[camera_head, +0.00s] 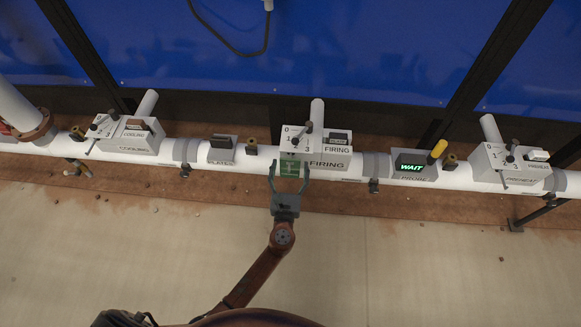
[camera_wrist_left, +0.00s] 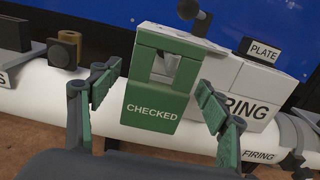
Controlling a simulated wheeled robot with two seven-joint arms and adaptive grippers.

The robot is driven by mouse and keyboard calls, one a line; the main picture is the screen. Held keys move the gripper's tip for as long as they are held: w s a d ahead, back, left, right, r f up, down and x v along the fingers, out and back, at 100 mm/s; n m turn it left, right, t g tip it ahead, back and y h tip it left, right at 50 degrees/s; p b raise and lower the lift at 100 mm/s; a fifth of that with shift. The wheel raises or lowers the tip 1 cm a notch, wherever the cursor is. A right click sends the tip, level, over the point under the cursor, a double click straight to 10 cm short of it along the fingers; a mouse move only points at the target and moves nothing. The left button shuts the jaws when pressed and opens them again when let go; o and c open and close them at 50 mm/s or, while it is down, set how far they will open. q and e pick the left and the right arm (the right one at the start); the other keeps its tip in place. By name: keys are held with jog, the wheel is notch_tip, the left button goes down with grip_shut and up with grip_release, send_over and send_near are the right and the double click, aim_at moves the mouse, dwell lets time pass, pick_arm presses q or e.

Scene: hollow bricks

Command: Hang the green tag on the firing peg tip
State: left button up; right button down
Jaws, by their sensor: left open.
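The green tag (camera_wrist_left: 153,107), marked CHECKED, stands upright at the front left of the white FIRING box (camera_wrist_left: 238,92). The tag's upper part has a window with a grey piece showing inside it. I cannot tell whether that piece is the peg tip or how the tag bears on it. In the head view the tag (camera_head: 289,167) is below the left part of the FIRING box (camera_head: 328,162). My left gripper (camera_head: 289,177) is open, with one finger on each side of the tag; gaps show in the wrist view (camera_wrist_left: 157,92). My right gripper is not in view.
A white pipe (camera_head: 353,167) runs across behind the tag. It carries a COOLING box (camera_head: 131,145) at left, a PLATES block (camera_head: 221,150), a display reading WAIT (camera_head: 411,167) and another box (camera_head: 505,165) at right. The pale floor (camera_head: 420,260) in front is mostly clear.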

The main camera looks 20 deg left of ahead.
pick_arm(q)
jog(key=v, duration=1.2)
